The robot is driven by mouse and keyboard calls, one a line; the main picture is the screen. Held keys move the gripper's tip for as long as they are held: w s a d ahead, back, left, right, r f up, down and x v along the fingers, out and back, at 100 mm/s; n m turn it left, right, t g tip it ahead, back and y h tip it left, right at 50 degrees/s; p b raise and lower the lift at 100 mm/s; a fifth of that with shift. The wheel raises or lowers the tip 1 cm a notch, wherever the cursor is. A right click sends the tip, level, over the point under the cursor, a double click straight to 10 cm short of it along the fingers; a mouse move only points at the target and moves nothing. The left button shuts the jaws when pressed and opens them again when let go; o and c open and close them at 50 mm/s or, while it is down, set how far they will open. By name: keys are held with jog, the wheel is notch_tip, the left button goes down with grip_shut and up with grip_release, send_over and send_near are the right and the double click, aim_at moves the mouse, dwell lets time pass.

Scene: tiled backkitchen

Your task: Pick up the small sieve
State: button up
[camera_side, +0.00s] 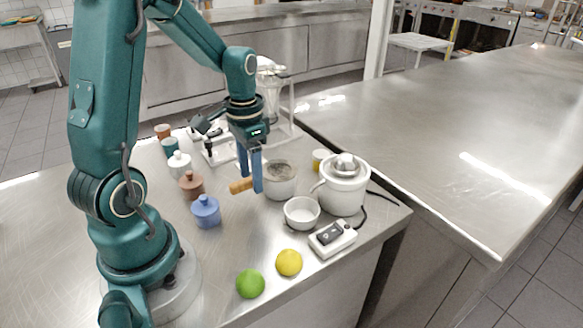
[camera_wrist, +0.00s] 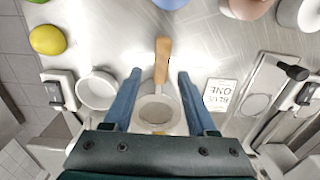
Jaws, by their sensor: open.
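The small sieve has a round mesh bowl and a wooden handle (camera_side: 240,186). In the side view its mesh (camera_side: 280,170) sits over a pale pot (camera_side: 281,188), and the handle sticks out to the left. In the wrist view the mesh (camera_wrist: 157,110) is low in the middle and the handle (camera_wrist: 162,58) points up the picture. My gripper (camera_side: 257,190) is open with blue fingers pointing down at the handle. In the wrist view the gripper (camera_wrist: 160,75) has one finger on each side of the sieve, with gaps to the handle. Contact cannot be told.
A white juicer (camera_side: 344,190) and a small white bowl (camera_side: 302,213) stand right of the pot. A switch box (camera_side: 333,239), lemon (camera_side: 289,262) and lime (camera_side: 250,284) lie nearer. Lidded jars, including a blue one (camera_side: 206,212), stand left. A printed card (camera_wrist: 219,95) lies beside my fingers.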

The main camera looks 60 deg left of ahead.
grip_shut()
